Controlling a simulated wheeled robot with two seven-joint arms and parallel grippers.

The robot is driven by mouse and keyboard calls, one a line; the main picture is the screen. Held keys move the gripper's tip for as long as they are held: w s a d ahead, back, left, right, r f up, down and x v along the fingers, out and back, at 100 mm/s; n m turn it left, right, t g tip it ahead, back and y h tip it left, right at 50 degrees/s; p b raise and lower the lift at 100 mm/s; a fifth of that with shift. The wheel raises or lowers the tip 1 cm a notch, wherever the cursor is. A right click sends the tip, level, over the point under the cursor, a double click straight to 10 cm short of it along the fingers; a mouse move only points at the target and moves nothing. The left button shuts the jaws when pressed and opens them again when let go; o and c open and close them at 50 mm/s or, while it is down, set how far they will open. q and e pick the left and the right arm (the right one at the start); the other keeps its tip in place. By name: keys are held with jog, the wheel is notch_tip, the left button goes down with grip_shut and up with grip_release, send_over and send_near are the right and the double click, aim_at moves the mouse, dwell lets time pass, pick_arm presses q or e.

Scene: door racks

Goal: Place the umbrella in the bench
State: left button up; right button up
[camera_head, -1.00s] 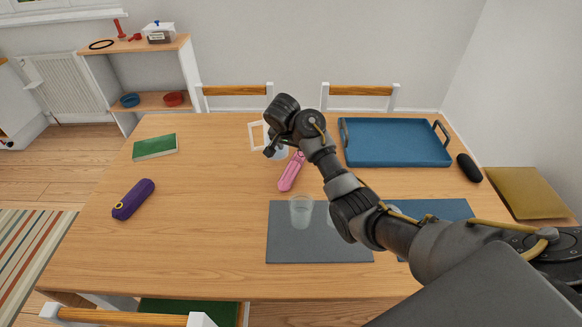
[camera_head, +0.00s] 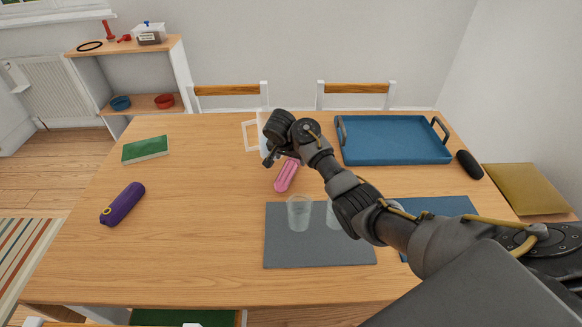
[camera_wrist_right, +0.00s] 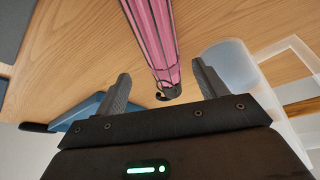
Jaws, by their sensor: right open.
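A pink folded umbrella (camera_head: 286,176) lies on the wooden table, partly hidden behind my right gripper (camera_head: 272,158). In the right wrist view the umbrella (camera_wrist_right: 156,40) has dark lines along it, and its dark end with a small loop points between the fingers of my right gripper (camera_wrist_right: 160,90). The gripper is open and empty, with a finger on each side of that end. A mustard bench-like seat (camera_head: 525,188) stands right of the table; a green seat (camera_head: 185,317) shows at the bottom edge. I cannot tell which is the bench. My left gripper is out of view.
A blue tray (camera_head: 395,140) and black object (camera_head: 469,165) lie at the right. Clear cups (camera_head: 299,214) stand on a grey mat (camera_head: 320,250). A purple roll (camera_head: 122,204) and green book (camera_head: 145,149) lie left. The table's left front is clear.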

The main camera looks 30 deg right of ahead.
aim_at(290, 162)
jog(key=x, duration=0.5)
jog(key=shift+w+a+f+b, duration=0.1)
jog(key=shift+w+b, duration=0.15)
jog(key=shift+b, duration=0.05)
jog(key=c, duration=1.3)
